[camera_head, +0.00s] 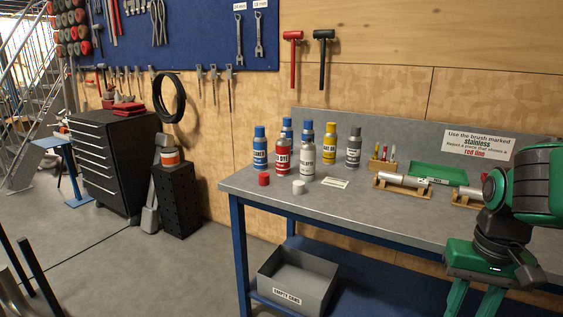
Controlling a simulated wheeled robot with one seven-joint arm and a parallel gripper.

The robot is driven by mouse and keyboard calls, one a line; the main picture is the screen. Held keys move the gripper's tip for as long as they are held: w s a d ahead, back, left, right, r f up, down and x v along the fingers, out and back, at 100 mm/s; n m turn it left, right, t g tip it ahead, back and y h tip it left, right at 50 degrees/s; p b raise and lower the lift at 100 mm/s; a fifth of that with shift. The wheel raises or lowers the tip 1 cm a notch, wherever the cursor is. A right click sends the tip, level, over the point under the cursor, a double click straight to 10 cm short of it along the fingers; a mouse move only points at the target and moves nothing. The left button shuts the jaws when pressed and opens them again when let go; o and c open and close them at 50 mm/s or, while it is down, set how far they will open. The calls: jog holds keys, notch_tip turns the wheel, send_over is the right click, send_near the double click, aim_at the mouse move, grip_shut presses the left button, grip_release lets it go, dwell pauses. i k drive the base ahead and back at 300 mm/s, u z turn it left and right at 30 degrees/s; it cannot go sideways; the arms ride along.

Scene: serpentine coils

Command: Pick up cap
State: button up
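Two loose caps lie on the grey workbench (365,208) near its front left edge: a red cap (263,179) and a white cap (298,187). The red one is in front of the blue-topped bottle, and the white one is in front of the grey bottle. My gripper (474,301) is at the lower right, in front of the bench and well to the right of both caps. Its two green fingers point down with a gap between them and nothing visible in it. The fingertips are cut off by the frame's bottom edge.
Several spray bottles (282,155) stand behind the caps. A paper label (335,183), metal tubes on wooden cradles (402,187) and a green tray (437,174) lie to the right. A grey bin (296,281) marked for empty cans sits on the lower shelf.

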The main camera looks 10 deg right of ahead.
aim_at(264, 178)
jog(key=u, duration=0.55)
jog(key=i, duration=1.8)
jog(key=z, duration=0.65)
